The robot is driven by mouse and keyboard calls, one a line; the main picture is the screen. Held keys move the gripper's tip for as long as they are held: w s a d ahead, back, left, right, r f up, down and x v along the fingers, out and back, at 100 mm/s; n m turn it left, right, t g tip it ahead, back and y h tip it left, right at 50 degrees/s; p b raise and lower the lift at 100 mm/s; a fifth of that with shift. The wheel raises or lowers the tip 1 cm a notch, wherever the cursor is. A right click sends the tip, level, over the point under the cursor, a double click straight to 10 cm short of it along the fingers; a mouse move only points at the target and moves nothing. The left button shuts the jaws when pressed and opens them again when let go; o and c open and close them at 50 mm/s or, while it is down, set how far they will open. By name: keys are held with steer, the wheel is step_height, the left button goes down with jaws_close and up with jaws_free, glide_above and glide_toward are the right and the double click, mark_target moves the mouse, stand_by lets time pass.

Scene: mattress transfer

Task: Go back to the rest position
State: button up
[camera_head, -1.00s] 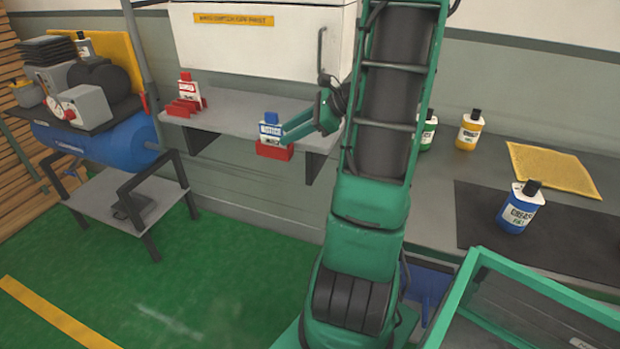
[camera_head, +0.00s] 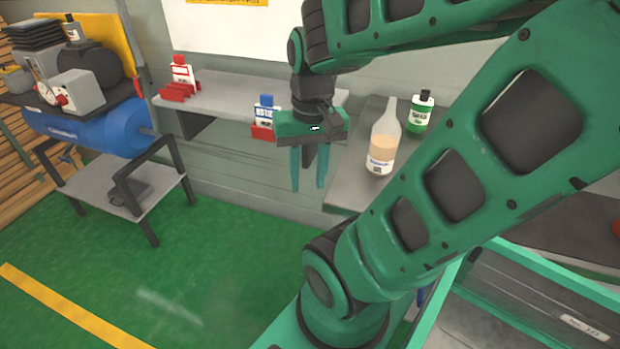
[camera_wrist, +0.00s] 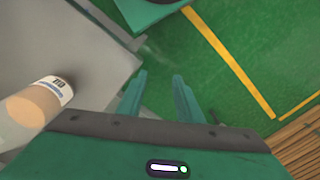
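My gripper (camera_head: 308,186) hangs with its fingers pointing down in front of the grey shelf and workbench, above the green floor. Its two fingers are apart with nothing between them. In the wrist view the open fingers (camera_wrist: 160,88) show only green floor between them. A blue and white bottle (camera_head: 265,112) stands in a red holder on the shelf, just behind my gripper and partly hidden by it. A red and white bottle (camera_head: 182,74) stands in a red holder (camera_head: 178,92) at the shelf's left end.
A clear bottle with tan contents (camera_head: 382,140) and a green bottle (camera_head: 420,112) stand on the workbench (camera_head: 352,185) to the right. A blue compressor (camera_head: 90,128) is at left. A green-framed bin (camera_head: 530,310) is at lower right. Green floor is clear at lower left.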

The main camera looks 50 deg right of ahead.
steer(key=shift+s+n, duration=0.5)
steer(key=shift+s, duration=0.45)
steer(key=shift+w+f, duration=0.2)
steer(key=shift+w, duration=0.45)
steer(key=shift+s, duration=0.15)
steer(key=shift+c, duration=0.2)
